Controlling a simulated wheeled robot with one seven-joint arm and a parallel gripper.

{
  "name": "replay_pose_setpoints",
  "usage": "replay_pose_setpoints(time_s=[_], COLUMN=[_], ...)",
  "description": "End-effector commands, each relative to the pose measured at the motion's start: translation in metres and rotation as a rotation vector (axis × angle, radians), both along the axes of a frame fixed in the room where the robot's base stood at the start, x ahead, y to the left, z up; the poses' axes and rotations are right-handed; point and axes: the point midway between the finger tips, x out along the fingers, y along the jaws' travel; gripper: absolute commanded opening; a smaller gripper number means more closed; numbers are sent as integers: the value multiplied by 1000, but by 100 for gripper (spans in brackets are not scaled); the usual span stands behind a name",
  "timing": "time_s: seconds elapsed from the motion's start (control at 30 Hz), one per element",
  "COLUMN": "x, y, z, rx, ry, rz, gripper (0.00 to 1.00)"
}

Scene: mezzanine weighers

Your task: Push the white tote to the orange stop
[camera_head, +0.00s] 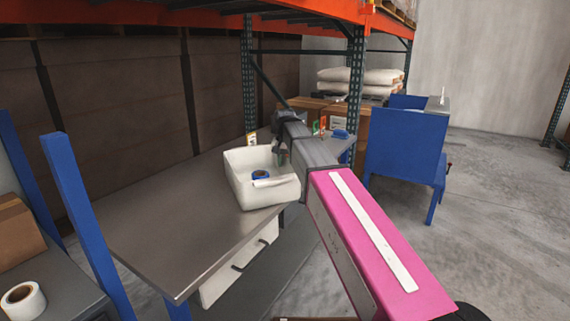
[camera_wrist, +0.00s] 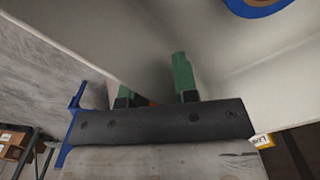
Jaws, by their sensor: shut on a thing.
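The white tote (camera_head: 272,196) stands upright on the steel-topped bench, near its right edge. It holds a blue-and-white tape roll (camera_head: 261,175) and a white rolled item (camera_head: 275,182). My gripper (camera_head: 281,155) is at the tote's far right wall. In the wrist view its green fingers (camera_wrist: 154,80) sit on either side of the tote's pale wall (camera_wrist: 225,80), shut on it. A small orange patch (camera_wrist: 151,102) shows between the finger bases; I cannot tell what it is. I cannot clearly pick out the orange stop in the head view.
The bare bench top (camera_head: 165,220) is clear left and in front of the tote. Brown panels (camera_head: 120,110) line its back. A rack post (camera_head: 249,80) stands behind. A blue-framed unit (camera_head: 407,145) stands right, a packing-tape roll (camera_head: 22,299) lies bottom left.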

Motion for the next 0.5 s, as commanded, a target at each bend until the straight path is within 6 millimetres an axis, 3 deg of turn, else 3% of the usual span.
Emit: replay_pose_setpoints(time_s=[0.03,0.2,0.5], x=[12,22,24], y=[0,0,0], z=[1,1,1], rx=[-3,-3,-3], ry=[-12,-12,-13], rz=[-12,-12,-12], gripper=[0,0,0])
